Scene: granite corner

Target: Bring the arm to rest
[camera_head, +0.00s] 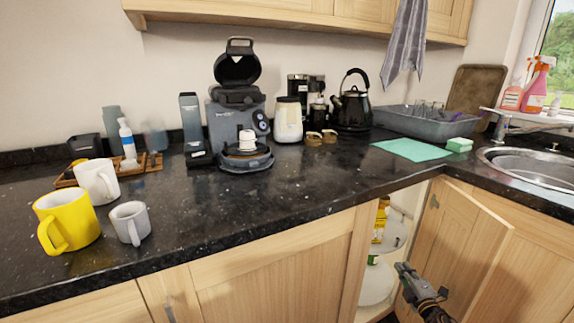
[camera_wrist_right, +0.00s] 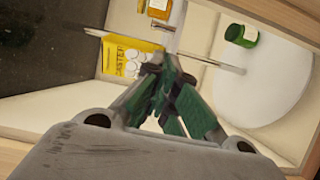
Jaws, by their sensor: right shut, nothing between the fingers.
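My right gripper (camera_head: 424,287) is low at the right in the head view, below the worktop. It is in front of the open corner cupboard, beside its wooden door (camera_head: 464,245). In the right wrist view the green-padded fingers (camera_wrist_right: 172,95) are together with nothing between them. Beyond them a yellow packet (camera_wrist_right: 128,58) and a green-lidded jar (camera_wrist_right: 241,35) show inside the cupboard. My left gripper does not show in either view.
The black worktop (camera_head: 290,205) holds a yellow mug (camera_head: 70,222), other mugs, a waffle-maker-like appliance (camera_head: 240,110) and a kettle (camera_head: 352,105). A round white shelf (camera_head: 377,285) is inside the cupboard. A sink (camera_head: 540,165) is at the right.

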